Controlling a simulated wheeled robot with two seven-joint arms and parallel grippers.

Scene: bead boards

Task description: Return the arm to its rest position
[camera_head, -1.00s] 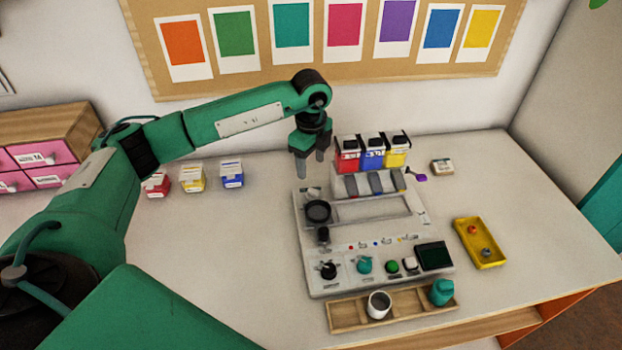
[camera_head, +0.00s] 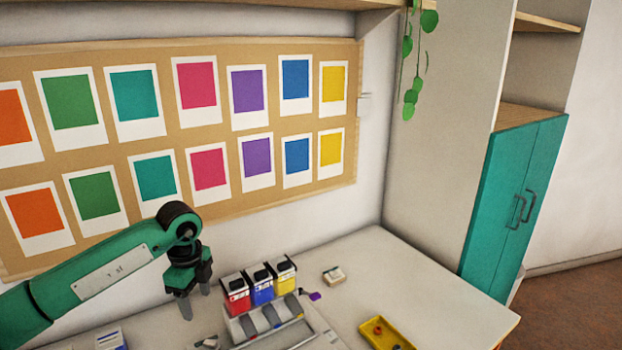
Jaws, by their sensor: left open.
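My left arm comes in from the lower left, green with a dark wrist joint. My left gripper (camera_head: 196,305) points down with its two fingers apart and nothing between them. It hangs above the table, left of the red, blue and yellow cartridges (camera_head: 262,284) on the white machine (camera_head: 311,333). The machine's lower part is cut off by the picture's bottom edge. My right gripper is not in view.
A yellow tray (camera_head: 387,335) with small items lies at the right of the table (camera_head: 400,272). A small pale box (camera_head: 334,275) stands behind it. A board of colour cards (camera_head: 232,215) hangs on the wall. A teal cabinet (camera_head: 512,205) stands at the right.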

